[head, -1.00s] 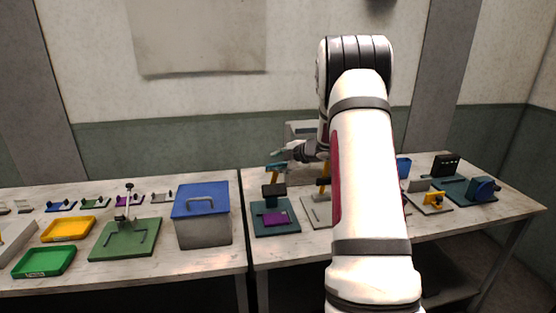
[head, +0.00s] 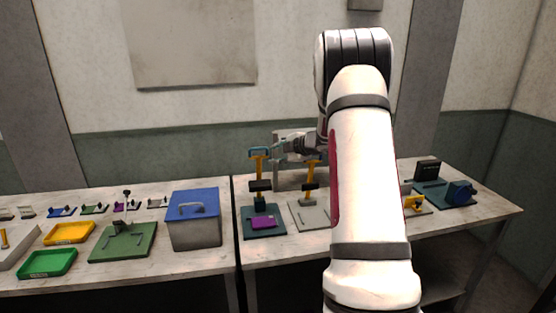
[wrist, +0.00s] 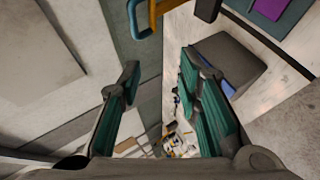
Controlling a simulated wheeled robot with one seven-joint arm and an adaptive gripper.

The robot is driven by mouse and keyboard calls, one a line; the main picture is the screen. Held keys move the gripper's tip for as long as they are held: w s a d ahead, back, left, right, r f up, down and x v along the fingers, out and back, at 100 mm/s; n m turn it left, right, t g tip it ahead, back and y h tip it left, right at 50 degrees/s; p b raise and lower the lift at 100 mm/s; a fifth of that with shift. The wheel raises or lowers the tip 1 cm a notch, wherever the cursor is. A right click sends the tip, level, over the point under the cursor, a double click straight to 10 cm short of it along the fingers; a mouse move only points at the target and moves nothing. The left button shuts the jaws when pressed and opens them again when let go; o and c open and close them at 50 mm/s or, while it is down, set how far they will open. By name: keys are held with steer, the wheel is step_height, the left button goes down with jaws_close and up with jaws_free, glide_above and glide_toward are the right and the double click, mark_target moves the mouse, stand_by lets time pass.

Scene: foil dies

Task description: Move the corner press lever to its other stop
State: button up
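A press with a teal base (head: 264,234) and a purple plate (head: 262,222) stands near the left corner of the right table. Its yellow lever (head: 259,166) stands nearly upright, with a teal loop handle (head: 259,152) on top. In the wrist view, the handle (wrist: 132,18) and yellow lever (wrist: 153,14) show at the top edge, beyond my fingertips. My gripper (head: 279,147) is close to the handle's right in the head view. Its fingers (wrist: 160,62) are apart with nothing between them. I cannot tell whether one touches the handle.
A second press on a grey base (head: 310,215), with a yellow lever (head: 313,172), stands close on the right, partly behind my arm. A box with a blue lid (head: 194,201) stands on the left table. More fixtures, such as a blue one (head: 459,193), stand at right.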

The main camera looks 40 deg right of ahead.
steer(key=s+r, duration=0.4)
steer(key=shift+s+r, duration=0.3)
steer(key=shift+s, duration=0.05)
stand_by(0.6)
stand_by(0.6)
